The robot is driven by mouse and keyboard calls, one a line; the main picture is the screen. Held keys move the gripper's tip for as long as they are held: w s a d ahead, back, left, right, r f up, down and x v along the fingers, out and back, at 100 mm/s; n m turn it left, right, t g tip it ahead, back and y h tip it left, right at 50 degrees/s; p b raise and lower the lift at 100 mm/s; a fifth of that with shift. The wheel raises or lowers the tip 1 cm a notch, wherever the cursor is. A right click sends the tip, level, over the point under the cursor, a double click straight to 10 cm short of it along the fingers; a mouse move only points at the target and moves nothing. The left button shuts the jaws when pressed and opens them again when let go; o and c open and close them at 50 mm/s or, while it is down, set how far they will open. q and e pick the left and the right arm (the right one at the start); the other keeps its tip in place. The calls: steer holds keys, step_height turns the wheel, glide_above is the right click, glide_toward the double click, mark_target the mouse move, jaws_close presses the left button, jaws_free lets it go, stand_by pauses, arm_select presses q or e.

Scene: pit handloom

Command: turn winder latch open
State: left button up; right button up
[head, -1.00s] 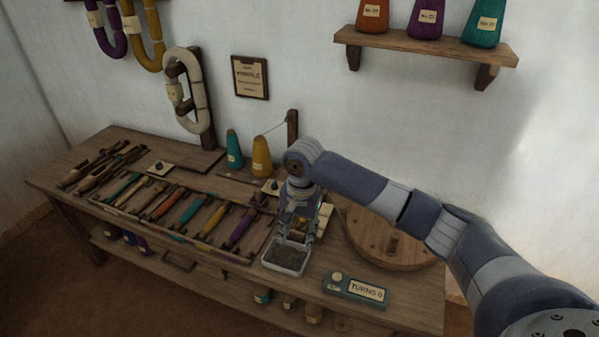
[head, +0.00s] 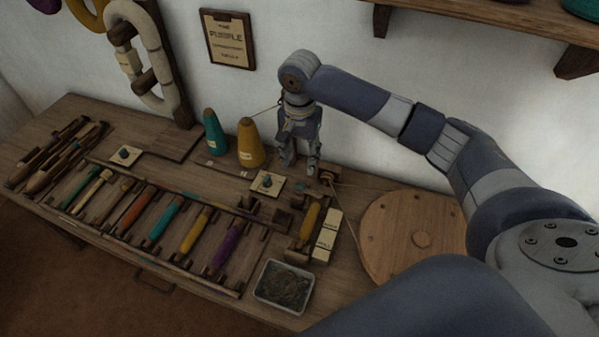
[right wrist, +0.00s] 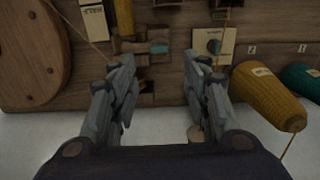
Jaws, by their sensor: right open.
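The winder, with a yellow bobbin (head: 311,217) in it, stands on the bench left of a round wooden wheel (head: 385,232). A small teal-tipped part (right wrist: 160,47) sits at its back end; I cannot tell for sure that this is the latch. A cream plate with a dark knob (head: 267,183) lies just left of it. My right gripper (head: 300,172) points down behind the winder, open and empty. In the right wrist view its fingers (right wrist: 158,64) are spread, with the teal-tipped part beyond and between them, apparently untouched. My left gripper is out of view.
Yellow (head: 250,144) and teal (head: 214,133) thread cones stand left of my right gripper, close to the wall. A cord runs from the winder to the wheel. A rack of coloured bobbins (head: 163,222) fills the bench's left; a grey tray (head: 283,287) is in front.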

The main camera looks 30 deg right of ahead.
glide_above(300, 184)
step_height(300, 184, down, 5)
steer(key=shift+s+f, duration=0.1)
steer(key=shift+s, duration=0.05)
step_height(300, 184, down, 4)
steer(key=shift+f, duration=0.1)
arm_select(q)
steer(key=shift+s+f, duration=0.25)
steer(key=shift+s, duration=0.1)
arm_select(e)
jaws_close()
